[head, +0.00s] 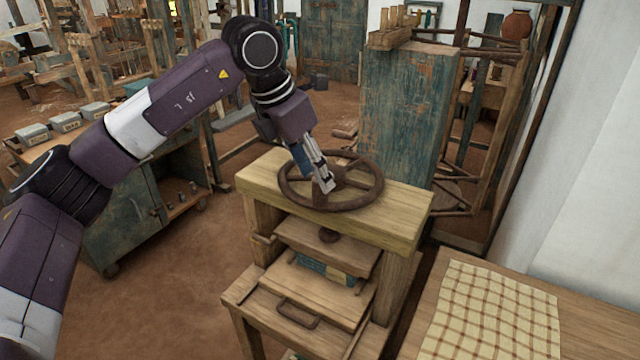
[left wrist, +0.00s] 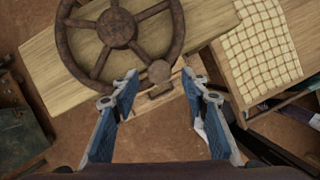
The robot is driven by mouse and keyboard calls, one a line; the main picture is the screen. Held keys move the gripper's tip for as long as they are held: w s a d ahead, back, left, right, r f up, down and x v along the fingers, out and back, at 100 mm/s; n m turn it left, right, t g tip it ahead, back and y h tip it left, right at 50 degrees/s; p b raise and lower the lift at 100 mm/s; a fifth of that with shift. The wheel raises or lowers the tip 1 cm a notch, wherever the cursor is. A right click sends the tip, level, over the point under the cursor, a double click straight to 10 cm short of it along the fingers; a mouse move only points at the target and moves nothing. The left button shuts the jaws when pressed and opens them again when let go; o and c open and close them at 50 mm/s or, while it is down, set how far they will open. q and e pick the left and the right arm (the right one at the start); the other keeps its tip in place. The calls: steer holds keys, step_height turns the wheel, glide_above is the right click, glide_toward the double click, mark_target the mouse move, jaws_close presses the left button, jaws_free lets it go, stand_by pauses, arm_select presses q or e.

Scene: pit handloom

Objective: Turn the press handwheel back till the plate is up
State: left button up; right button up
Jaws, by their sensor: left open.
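The press handwheel (head: 374,197) is a brown, rusty spoked wheel lying flat above the press's pale wooden top beam (head: 405,205). My left gripper (head: 326,186) is over the near-left part of the wheel and hides some of it. In the left wrist view the gripper (left wrist: 160,73) is open, with a round knob (left wrist: 159,71) on the wheel's rim (left wrist: 178,30) seen between its fingertips. I cannot tell whether the fingers touch it. The wooden press plate (head: 305,240) hangs below the beam, above blue-green folded material (head: 322,270). My right gripper is out of view.
A table with a checked cloth (head: 490,310) stands at the right, close to the press. A worn blue-green cabinet (head: 130,225) is at the left, and a tall blue-green panel (head: 405,110) rises behind the wheel. Brown floor is free left of the press.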

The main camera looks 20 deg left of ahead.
arm_select(q)
steer(key=v, duration=0.7)
steer(key=shift+s, duration=0.15)
